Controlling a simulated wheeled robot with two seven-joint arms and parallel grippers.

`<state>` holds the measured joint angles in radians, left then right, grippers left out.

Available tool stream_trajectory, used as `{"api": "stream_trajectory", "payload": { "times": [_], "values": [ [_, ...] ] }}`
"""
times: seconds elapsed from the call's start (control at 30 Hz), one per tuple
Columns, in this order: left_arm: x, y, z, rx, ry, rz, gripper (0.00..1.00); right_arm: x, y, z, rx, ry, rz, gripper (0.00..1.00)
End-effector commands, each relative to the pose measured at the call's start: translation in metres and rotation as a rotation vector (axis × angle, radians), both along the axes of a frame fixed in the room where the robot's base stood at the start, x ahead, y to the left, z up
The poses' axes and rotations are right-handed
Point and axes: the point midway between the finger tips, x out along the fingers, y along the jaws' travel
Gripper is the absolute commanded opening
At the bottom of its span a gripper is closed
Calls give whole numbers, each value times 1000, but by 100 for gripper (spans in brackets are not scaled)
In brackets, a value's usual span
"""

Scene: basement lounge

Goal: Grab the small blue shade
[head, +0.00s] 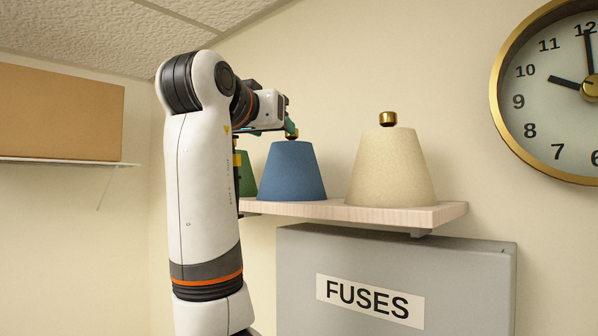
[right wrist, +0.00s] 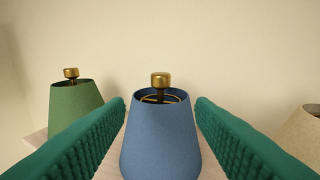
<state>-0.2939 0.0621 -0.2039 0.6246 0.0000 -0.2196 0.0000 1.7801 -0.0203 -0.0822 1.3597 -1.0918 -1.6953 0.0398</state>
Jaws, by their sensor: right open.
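The small blue shade (head: 291,174) stands upright on a wooden wall shelf (head: 370,212), with a brass knob on top. In the right wrist view the blue shade (right wrist: 160,140) sits between the two teal fingers, with wall visible on both sides near its top. My right gripper (right wrist: 160,108) is open around it, and no contact shows. In the head view my right gripper (head: 289,124) is beside the shade's top, partly hidden by my arm. My left gripper is out of view.
A green shade (right wrist: 76,105) stands to the left of the blue one, mostly behind my arm in the head view. A larger cream shade (head: 391,165) stands to the right. A grey fuse box (head: 400,265) hangs below, and a wall clock (head: 560,90) upper right.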

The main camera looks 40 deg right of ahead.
Motion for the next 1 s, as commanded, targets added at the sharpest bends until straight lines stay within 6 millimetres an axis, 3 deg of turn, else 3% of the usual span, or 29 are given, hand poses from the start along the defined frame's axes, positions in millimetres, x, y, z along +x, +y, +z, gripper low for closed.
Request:
{"api": "stream_trajectory", "payload": {
  "times": [0.2, 0.37, 0.53, 0.8, 1.0],
  "values": [
    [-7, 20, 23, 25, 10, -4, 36, 16, -32, 2, 1, 3, -3, 50],
    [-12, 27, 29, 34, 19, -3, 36, 24, -48, -1, 1, 1, -1, 50],
    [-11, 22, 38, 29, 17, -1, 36, 31, -60, -1, 2, 1, -2, 50],
    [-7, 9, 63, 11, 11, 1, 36, 50, -97, -2, 0, 1, -2, 50],
    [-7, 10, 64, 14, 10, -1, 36, 53, -103, -6, 1, 0, 0, 50]
  ]
}}
